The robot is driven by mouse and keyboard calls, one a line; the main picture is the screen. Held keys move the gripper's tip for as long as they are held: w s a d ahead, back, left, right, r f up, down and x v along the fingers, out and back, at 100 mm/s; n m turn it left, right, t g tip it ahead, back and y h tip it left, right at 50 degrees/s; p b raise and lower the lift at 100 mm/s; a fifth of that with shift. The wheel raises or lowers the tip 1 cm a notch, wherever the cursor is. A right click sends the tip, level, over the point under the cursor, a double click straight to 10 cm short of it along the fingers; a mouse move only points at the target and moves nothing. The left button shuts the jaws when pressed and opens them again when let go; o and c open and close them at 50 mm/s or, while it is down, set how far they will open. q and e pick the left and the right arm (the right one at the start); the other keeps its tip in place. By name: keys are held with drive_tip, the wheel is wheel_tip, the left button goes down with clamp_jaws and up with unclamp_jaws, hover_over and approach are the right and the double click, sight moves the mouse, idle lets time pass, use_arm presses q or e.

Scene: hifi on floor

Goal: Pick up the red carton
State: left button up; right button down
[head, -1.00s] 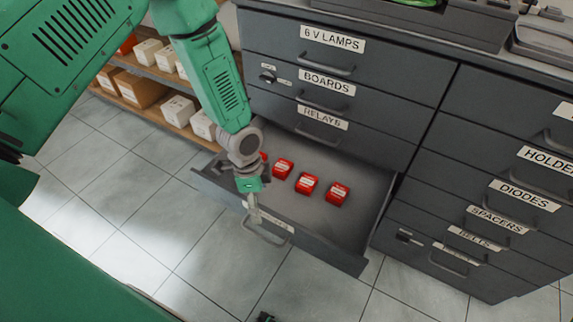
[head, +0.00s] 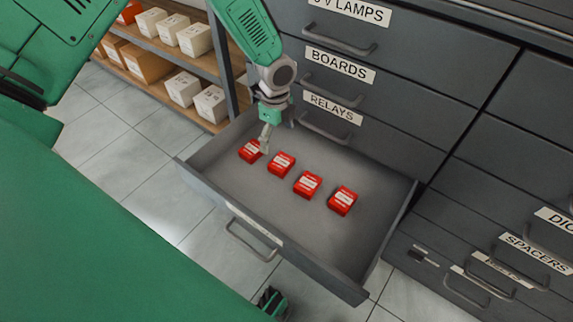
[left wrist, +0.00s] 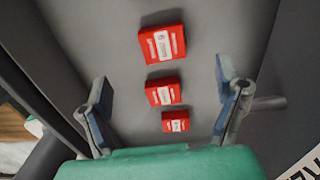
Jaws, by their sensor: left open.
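Several red cartons with white labels lie in a row on the floor of an open grey drawer (head: 330,250). In the head view they run from the left carton (head: 251,151) past a second carton (head: 281,164) and a third carton (head: 307,184) to the right carton (head: 343,200). My left gripper (head: 265,147) points down inside the drawer, beside the left carton and partly in front of it. In the left wrist view its fingers (left wrist: 163,78) are spread wide and empty, with a small-looking carton (left wrist: 175,121) and another carton (left wrist: 163,91) showing between them. My right gripper is not seen.
The drawer front with its handle (head: 252,240) faces the tiled floor. Closed labelled drawers, such as RELAYS (head: 332,108), rise behind it. A wooden shelf (head: 165,91) with white and brown boxes and an orange-red item (head: 130,12) stands at the left.

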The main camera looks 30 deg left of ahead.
sight(282, 162)
use_arm(q)
wheel_tip(282, 162, down, 7)
drive_tip(key=shift+r+b, duration=0.1)
drive_tip(key=shift+b, duration=1)
drive_tip(key=f+b, duration=0.1)
drive_tip(key=f, duration=0.1)
drive_tip(key=d+f+b, duration=0.1)
drive_tip(key=f, duration=0.2)
drive_tip(key=shift+w+f, duration=0.15)
drive_tip(key=c, duration=1.3)
